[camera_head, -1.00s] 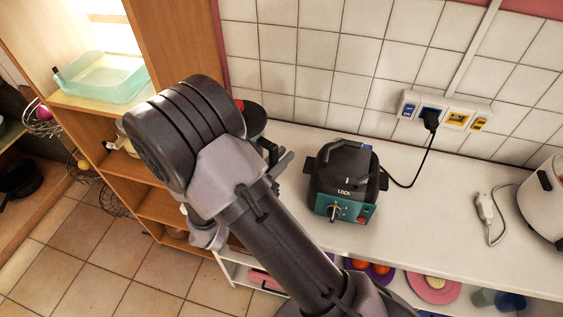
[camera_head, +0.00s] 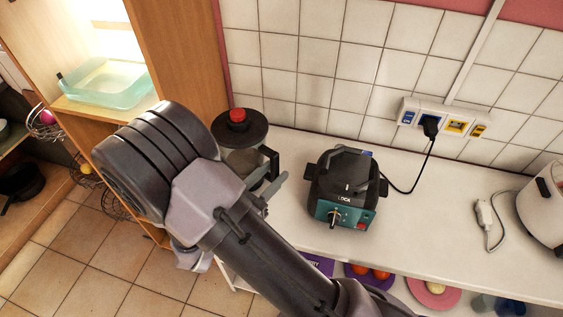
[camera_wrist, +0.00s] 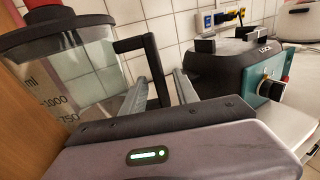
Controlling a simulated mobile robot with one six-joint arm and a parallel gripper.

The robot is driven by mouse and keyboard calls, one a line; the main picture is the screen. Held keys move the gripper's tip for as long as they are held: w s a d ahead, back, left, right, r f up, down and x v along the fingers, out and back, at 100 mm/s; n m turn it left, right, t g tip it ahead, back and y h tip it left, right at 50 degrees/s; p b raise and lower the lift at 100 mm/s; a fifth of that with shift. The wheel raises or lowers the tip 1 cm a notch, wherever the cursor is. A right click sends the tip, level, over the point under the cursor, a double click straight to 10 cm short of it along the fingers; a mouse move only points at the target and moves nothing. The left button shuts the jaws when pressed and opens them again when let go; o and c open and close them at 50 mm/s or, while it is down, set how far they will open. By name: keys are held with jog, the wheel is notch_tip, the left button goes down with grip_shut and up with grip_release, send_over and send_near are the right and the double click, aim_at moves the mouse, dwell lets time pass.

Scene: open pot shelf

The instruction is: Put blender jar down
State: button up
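The clear blender jar (camera_head: 240,162) has a dark lid with a red cap (camera_head: 237,115) and a black handle. It looks upright at the left end of the white counter; its base is hidden by my arm. In the wrist view the jar (camera_wrist: 85,75) fills the left side, with graduation marks. Its black handle (camera_wrist: 153,62) comes down between my gripper's fingers (camera_wrist: 160,90). The fingers look apart, with a gap beside the handle. In the head view my gripper (camera_head: 271,187) is partly hidden by my wrist.
A power socket strip (camera_head: 443,117) is on the tiled wall. A white appliance (camera_head: 543,205) stands far right. A wooden shelf (camera_head: 178,60) with a glass dish (camera_head: 108,83) is left.

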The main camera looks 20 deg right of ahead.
jog(key=p+v, duration=0.1)
jog(key=v, duration=0.6)
jog(key=s+d+r+m+g+y, duration=0.4)
jog(key=s+m+g, duration=0.2)
jog(key=s+m, duration=0.15)
jog(key=s+d+r+m+g+y, duration=0.4)
jog(key=s+d+m+g, duration=0.15)
jog(key=m, duration=0.35)
jog(key=s+a+r+m+t+y, duration=0.1)
jog(key=a+r+m+t+y, duration=0.6)
jog(key=m, duration=0.5)
jog(key=shift+a+r+t+y, duration=0.35)
jog(key=shift+a+r+y, duration=0.1)
jog(key=shift+r+y, duration=0.6)
jog(key=shift+f, duration=0.1)
